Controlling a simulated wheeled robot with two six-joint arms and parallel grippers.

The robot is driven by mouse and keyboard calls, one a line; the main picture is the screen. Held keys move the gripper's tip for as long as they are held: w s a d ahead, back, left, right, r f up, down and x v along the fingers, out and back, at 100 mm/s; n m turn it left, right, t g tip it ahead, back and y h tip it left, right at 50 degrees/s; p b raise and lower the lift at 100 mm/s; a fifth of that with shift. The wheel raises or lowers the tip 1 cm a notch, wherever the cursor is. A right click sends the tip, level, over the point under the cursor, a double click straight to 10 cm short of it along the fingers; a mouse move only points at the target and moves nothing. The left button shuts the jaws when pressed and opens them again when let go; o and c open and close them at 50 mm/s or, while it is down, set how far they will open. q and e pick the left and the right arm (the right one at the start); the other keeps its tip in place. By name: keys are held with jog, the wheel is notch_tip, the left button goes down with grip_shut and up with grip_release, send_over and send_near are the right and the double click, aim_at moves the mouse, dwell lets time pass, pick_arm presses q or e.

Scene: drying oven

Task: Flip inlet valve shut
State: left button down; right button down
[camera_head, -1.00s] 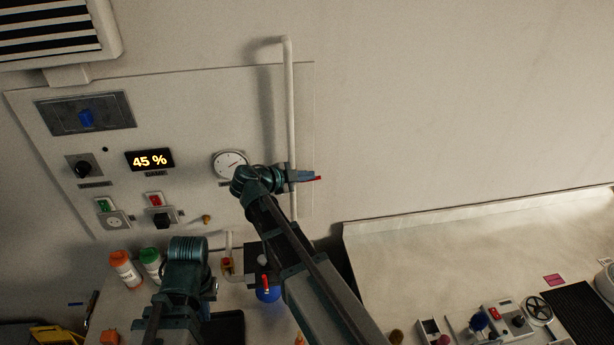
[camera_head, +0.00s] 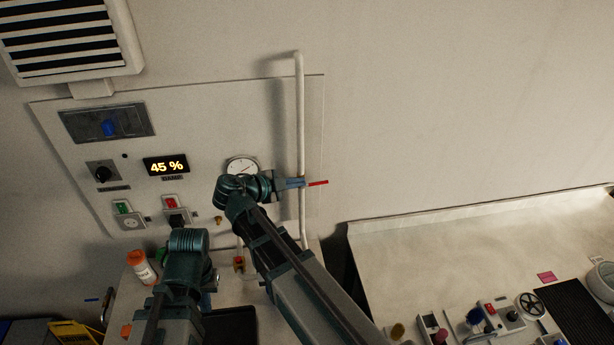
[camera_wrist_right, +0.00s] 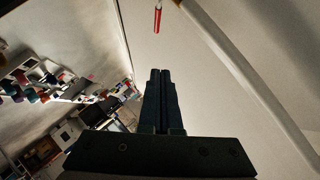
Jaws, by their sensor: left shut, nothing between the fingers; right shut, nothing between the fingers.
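The inlet valve's red lever (camera_head: 318,183) sticks out to the right, roughly level, from the upright white pipe (camera_head: 300,120) on the wall panel. In the right wrist view a red lever (camera_wrist_right: 157,18) shows at the top, beyond the fingertips and apart from them in the picture. My right gripper (camera_head: 303,183) is shut and empty. It lies across the pipe at the lever's left end in the head view, hiding the valve body; contact cannot be told. Its closed fingers (camera_wrist_right: 160,75) show in the wrist view. My left gripper (camera_head: 212,282) is shut and empty, low beside the panel, away from the lever.
The panel holds a round gauge (camera_head: 242,165), a 45 % display (camera_head: 166,165), knobs and switches. A small valve (camera_head: 239,263) sits lower down. An orange-capped bottle (camera_head: 142,268) stands left of my left arm. A bench (camera_head: 430,250) fills the right; the wall right of the pipe is clear.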

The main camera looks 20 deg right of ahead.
jog(key=shift+s+a+r, duration=0.2)
jog(key=shift+a+r, duration=0.15)
jog(key=shift+a, duration=0.25)
